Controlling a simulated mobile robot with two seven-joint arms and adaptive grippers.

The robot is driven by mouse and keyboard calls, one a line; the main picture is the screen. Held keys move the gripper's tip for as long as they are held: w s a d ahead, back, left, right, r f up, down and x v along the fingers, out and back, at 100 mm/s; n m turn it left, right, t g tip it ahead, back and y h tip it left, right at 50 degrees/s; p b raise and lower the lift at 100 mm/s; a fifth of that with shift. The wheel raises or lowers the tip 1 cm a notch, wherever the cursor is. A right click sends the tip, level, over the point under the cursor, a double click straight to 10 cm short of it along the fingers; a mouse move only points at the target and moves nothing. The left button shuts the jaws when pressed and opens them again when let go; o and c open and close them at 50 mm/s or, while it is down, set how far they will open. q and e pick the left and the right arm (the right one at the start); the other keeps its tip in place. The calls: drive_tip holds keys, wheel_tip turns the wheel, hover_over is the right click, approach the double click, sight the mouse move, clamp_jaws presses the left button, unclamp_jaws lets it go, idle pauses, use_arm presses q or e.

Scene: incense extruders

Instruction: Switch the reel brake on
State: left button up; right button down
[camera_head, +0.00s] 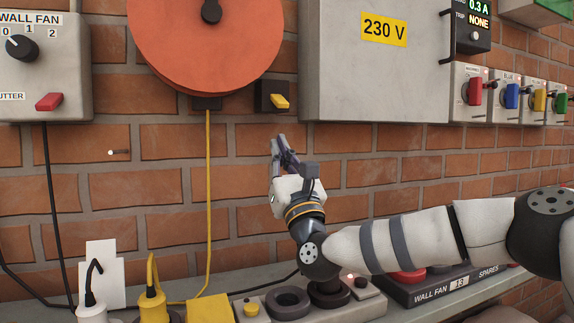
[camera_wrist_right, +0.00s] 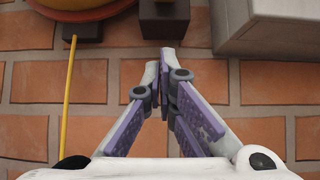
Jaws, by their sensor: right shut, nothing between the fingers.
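An orange reel (camera_head: 205,40) hangs on the brick wall with a yellow cord running down. A small dark box (camera_head: 262,95) with a yellow lever (camera_head: 280,101) is mounted at the reel's lower right; no label on it is readable. My right gripper (camera_head: 278,143) is shut and empty, pointing up just below this box, apart from it. In the right wrist view the closed fingertips (camera_wrist_right: 167,58) lie just under the dark box (camera_wrist_right: 165,20), whose lever is not visible there. My left gripper is not in view.
A grey 230 V cabinet (camera_head: 340,85) stands right of the box. A wall fan panel (camera_head: 70,75) with a knob and red lever is at left. Coloured switches (camera_head: 510,95) line the right. A shelf (camera_head: 255,280) below holds plugs and black rings.

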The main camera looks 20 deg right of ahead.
sight(279, 101)
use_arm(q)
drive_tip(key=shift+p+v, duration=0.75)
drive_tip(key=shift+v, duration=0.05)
use_arm(e)
drive_tip(key=r, duration=0.4)
drive_tip(key=shift+s+r, duration=0.25)
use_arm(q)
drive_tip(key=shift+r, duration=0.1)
